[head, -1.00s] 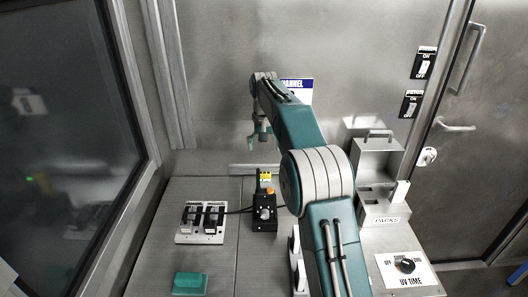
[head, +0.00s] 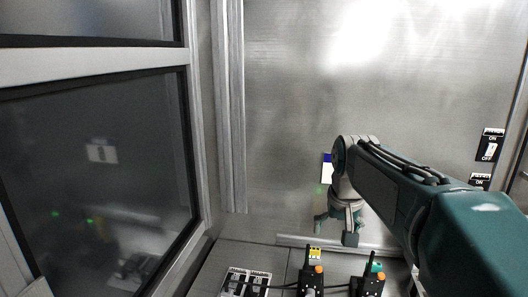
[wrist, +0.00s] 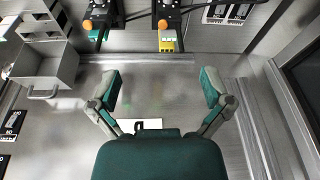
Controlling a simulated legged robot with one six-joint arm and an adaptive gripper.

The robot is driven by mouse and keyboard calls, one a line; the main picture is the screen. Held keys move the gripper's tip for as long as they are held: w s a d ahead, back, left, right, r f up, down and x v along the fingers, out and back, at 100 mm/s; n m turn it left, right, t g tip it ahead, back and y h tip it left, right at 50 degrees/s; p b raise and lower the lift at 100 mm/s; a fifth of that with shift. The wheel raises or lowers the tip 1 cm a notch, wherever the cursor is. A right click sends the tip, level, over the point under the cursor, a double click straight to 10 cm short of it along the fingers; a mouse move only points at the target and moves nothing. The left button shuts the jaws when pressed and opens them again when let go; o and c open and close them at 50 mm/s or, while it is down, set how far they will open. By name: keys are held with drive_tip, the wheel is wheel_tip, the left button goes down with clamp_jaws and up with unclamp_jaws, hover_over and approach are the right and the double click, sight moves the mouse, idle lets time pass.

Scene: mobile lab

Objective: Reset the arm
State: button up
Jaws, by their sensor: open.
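My arm (head: 400,190) reaches in from the lower right of the head view toward the metal back wall. My gripper (head: 338,232) hangs at its end, above the back of the bench. In the wrist view my gripper (wrist: 160,88) is open, its two green-padded fingers wide apart with nothing between them. Below and in front of it in the head view stand two black devices with orange knobs, one with a yellow label (head: 314,254) and one with a green top (head: 376,267). Both are apart from the gripper.
A switch panel (head: 245,282) sits on the bench (head: 262,256) at lower left. A dark window (head: 100,180) fills the left. On/off switches (head: 488,147) are on the right wall. In the wrist view, a metal box with a handle (wrist: 45,68) stands at upper left.

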drive_tip(key=s+f+t, duration=0.1)
drive_tip(key=s+f, duration=0.2)
drive_tip(key=s, duration=0.8)
drive_tip(key=s+f+n+t, duration=0.1)
drive_tip(key=s+f, duration=0.3)
drive_tip(key=s, duration=0.7)
drive_tip(key=shift+s+f+t, duration=0.25)
drive_tip(key=shift+s+t, duration=0.1)
drive_tip(key=shift+t, duration=0.05)
